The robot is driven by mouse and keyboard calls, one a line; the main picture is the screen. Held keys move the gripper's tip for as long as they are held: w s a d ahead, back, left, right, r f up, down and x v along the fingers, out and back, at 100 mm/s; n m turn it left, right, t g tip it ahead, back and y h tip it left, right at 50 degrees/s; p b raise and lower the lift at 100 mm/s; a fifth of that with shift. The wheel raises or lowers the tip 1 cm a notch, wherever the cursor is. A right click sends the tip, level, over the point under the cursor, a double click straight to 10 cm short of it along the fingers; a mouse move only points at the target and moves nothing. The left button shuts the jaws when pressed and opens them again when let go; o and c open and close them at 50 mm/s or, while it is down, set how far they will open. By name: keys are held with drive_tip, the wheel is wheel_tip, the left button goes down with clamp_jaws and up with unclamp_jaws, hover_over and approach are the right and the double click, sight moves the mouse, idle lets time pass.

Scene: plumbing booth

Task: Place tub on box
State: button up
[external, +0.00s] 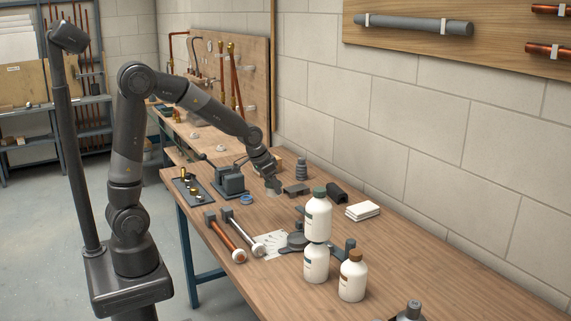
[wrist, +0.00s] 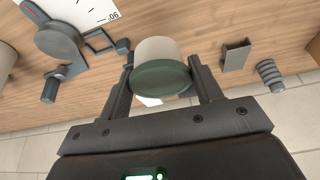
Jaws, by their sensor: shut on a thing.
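The tub (wrist: 160,72) is pale with a dark green end and sits between both fingers in the wrist view. My gripper (wrist: 162,88) is shut on it. In the external view my gripper (external: 270,178) is over the middle of the bench, with the small tub (external: 273,187) at its fingertips, partly hidden by them. I cannot tell its exact height above the bench. A small tan block (external: 278,162), possibly the box, stands just behind my gripper, partly hidden by it.
A dark vise (external: 231,182) stands left of my gripper. A grey bracket (external: 296,190) and a stepped dark cylinder (external: 302,169) are to its right. White bottles (external: 317,262), one stacked on another, stand nearer the camera.

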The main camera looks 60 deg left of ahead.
drive_tip(key=w+a+r+n+y, duration=0.1)
drive_tip(key=w+a+r+n, duration=0.1)
drive_tip(key=w+a, duration=0.5)
drive_tip(key=w+a+r+n+y, duration=0.1)
drive_tip(key=w+a+r+n, duration=0.15)
drive_tip(key=a, duration=0.85)
drive_tip(key=w+a+r+n+y, duration=0.1)
drive_tip(key=w+a+r+n, duration=0.15)
drive_tip(key=w+a, duration=0.45)
drive_tip(key=shift+n+g, duration=0.3)
drive_tip(key=a+f, duration=0.2)
drive_tip(key=a, duration=0.2)
drive_tip(key=a+f, duration=0.2)
drive_tip(key=a, duration=0.2)
drive_tip(key=a+f, duration=0.3)
drive_tip(key=a, duration=0.2)
drive_tip(key=shift+a+f, duration=0.3)
drive_tip(key=shift+f, duration=1.85)
drive_tip(key=shift+f, duration=0.1)
drive_tip(key=o, duration=1)
drive_tip(key=shift+o, duration=0.2)
